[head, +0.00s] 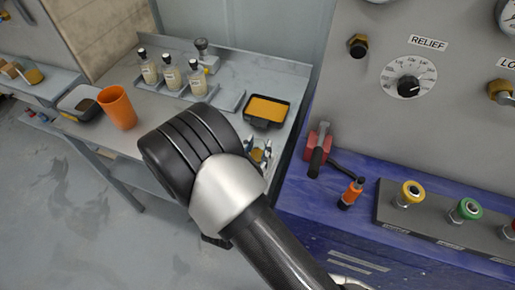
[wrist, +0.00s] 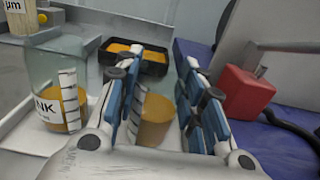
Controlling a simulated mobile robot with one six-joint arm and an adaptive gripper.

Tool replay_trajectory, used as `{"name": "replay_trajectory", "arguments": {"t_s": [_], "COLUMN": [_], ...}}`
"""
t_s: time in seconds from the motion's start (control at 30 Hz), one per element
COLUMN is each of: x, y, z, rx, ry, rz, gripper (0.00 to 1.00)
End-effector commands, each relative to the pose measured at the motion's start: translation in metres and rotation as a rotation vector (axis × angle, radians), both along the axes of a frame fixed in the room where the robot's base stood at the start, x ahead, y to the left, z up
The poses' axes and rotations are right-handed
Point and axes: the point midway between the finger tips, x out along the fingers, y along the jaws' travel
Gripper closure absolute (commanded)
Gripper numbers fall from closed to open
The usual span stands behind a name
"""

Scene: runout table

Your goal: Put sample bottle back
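My gripper (head: 260,149) is low over the right end of the bench, partly behind my own wrist in the head view. In the wrist view its two blue-padded fingers (wrist: 162,85) stand apart. A small amber-filled cylinder (wrist: 155,118) shows between and beyond them, partly hidden by the left finger; no cap or neck is visible on it, and I cannot tell if it touches a finger. Three capped sample bottles (head: 172,76) stand in a row on the bench rack. A clear bottle (wrist: 58,92) with amber liquid and a label ending "NK" stands left of the fingers.
A black tray with orange filling (head: 266,110) lies behind the gripper. An orange cup (head: 117,107) and a dark bin (head: 78,102) are at left. A red block with a handle (head: 318,146) and an orange tool (head: 351,192) are on the blue surface at right.

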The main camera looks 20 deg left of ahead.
Motion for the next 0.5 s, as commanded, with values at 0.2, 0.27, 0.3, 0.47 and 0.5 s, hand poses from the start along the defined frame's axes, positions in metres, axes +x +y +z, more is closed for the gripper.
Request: {"name": "replay_trajectory", "arguments": {"t_s": [0.2,0.27,0.3,0.47,0.5], "x": [0.0000,0.0000,0.0000,0.0000,0.0000], "y": [0.0000,0.0000,0.0000,0.0000,0.0000], "z": [-0.0003,-0.0003,-0.0003,-0.0002,-0.0002], "rx": [0.000,0.000,0.000,0.000,0.000], "ry": [0.000,0.000,0.000,0.000,0.000], "rz": [0.000,0.000,0.000,0.000,0.000], "gripper": [0.50,0.46,0.44,0.44,0.44]}}
